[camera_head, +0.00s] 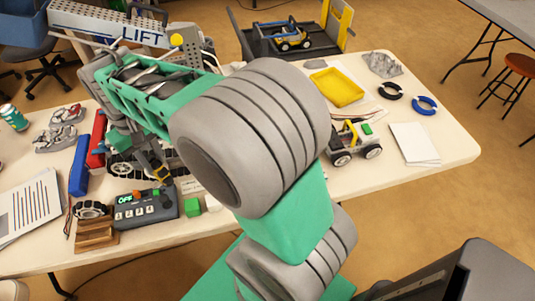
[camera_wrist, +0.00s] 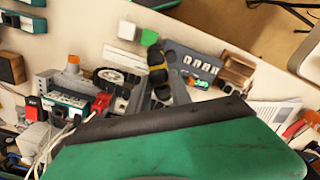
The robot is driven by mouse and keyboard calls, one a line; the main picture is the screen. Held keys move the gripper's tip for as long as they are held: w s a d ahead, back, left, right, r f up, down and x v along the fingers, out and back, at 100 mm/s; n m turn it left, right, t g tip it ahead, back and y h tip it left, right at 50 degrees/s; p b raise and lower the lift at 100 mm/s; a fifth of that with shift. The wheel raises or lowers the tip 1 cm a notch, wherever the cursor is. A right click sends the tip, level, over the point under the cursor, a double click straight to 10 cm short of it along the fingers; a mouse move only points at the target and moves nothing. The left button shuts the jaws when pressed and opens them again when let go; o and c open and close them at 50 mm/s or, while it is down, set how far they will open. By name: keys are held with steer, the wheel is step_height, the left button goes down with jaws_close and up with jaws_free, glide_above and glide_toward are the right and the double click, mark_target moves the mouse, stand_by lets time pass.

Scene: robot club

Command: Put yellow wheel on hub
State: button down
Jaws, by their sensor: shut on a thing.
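My gripper (camera_wrist: 166,88) is shut on a dark wheel with a yellow band (camera_wrist: 158,70), seen edge-on in the wrist view. In the head view the gripper (camera_head: 157,168) and the yellow-marked wheel (camera_head: 162,173) are small and partly dark, just above the control box. The wheel appears held above the table, but its exact height is unclear. I cannot clearly make out the hub. A tracked chassis with white wheels (camera_head: 121,169) stands left of the gripper, partly behind my arm; a wheel with a pale centre (camera_wrist: 112,77) shows left of the gripper in the wrist view.
The control box (camera_head: 146,209) reads OFF. A blue box (camera_head: 78,165) stands further left. A small car (camera_head: 356,141) and a yellow tray (camera_head: 336,87) are right of my arm.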

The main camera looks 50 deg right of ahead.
steer(key=s+d+f+m+t+y+b, duration=0.1)
steer(key=s+d+f+m+y, duration=0.1)
steer(key=d+m, duration=0.6)
steer(key=s+d+f+m+t+y+b, duration=0.1)
steer(key=s+d+f+m+b, duration=0.1)
steer(key=s+d+f+m, duration=0.3)
steer(key=s+d+f+m+t+y+b, duration=0.2)
steer(key=d+f+m, duration=0.5)
steer(key=d+m, duration=0.4)
steer(key=shift+s+d+f+m+y, duration=0.2)
steer(key=shift+s+d+m+y, duration=0.1)
steer(key=shift+s+d, duration=0.25)
steer(key=shift+a+r+p, duration=0.1)
steer(key=shift+p, duration=0.4)
steer(key=shift+w+p, duration=0.1)
steer(key=shift+p, duration=1.3)
steer(key=shift+w+d+p, duration=0.2)
steer(key=shift+w+p, duration=0.05)
steer(key=shift+p, duration=0.4)
steer(key=shift+w+d+p, duration=0.55)
steer(key=shift+w+p, duration=0.2)
steer(key=shift+w+d+p, duration=0.5)
steer(key=shift+w+p, duration=0.2)
